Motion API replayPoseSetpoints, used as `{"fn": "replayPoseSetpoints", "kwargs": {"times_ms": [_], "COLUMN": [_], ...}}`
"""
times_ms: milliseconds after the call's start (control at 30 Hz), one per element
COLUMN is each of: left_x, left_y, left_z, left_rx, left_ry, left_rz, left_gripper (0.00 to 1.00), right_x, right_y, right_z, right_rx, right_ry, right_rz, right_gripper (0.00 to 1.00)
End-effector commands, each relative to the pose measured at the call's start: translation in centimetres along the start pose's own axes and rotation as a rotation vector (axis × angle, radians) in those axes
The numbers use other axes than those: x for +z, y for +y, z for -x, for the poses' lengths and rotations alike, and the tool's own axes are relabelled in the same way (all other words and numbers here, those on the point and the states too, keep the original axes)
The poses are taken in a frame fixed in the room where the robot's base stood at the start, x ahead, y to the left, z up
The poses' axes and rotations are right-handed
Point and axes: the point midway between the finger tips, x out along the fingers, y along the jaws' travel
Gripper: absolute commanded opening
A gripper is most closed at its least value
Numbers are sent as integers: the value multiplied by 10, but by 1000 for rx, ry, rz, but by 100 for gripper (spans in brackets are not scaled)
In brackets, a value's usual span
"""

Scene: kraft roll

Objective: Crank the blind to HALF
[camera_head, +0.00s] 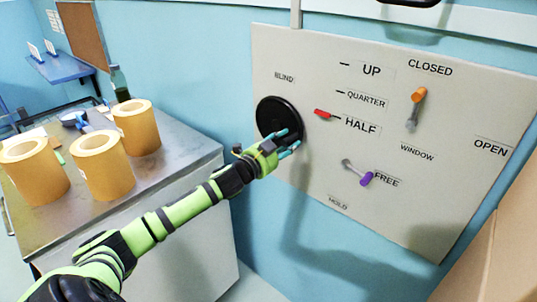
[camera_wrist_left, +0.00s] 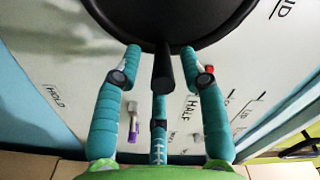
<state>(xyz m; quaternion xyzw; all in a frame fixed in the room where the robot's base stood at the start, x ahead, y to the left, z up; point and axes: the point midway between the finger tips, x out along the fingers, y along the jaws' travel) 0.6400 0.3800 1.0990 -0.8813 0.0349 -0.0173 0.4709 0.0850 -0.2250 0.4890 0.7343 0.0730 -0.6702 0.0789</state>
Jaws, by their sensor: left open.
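A black crank wheel (camera_head: 278,112) labelled BLIND is on the grey panel (camera_head: 300,60). A red pointer (camera_head: 322,113) sits right of the wheel, at the tick beside the HALF label (camera_head: 360,125), below QUARTER. My left gripper (camera_head: 290,146) is at the wheel's lower right edge. In the left wrist view its teal fingers are open around the black handle (camera_wrist_left: 163,72) that sticks out from the wheel. Two fingers flank the handle and a third lies below; I cannot tell whether they touch it. The red pointer is partly hidden by a finger there.
A purple-knobbed lever (camera_head: 365,179) points at FREE. An orange-knobbed lever (camera_head: 418,95) is near CLOSED. A metal-topped counter (camera_head: 180,155) with several kraft rolls (camera_head: 136,127) stands at the left. A cardboard-coloured surface (camera_head: 498,240) is at the right edge.

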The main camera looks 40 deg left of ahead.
Motion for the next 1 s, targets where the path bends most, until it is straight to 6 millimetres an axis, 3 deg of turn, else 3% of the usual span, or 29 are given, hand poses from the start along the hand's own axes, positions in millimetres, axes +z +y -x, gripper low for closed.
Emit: {"fn": "replayPoseSetpoints", "kwargs": {"times_ms": [300, 600, 1000], "left_x": [1, 1, 0], "left_y": [2, 2, 1], "left_z": [50, 88, 102], "left_rx": [5, 4, 2], "left_ry": [-1, -1, 0], "left_rz": [0, 1, 0], "left_gripper": [42, 42, 42], "right_x": [0, 0, 0], "right_y": [-2, -2, -2], "right_z": [0, 0, 0], "right_rx": [-2, -3, -3], "right_ry": [0, 0, 0], "right_rz": [0, 0, 0], "right_gripper": [0, 0, 0]}}
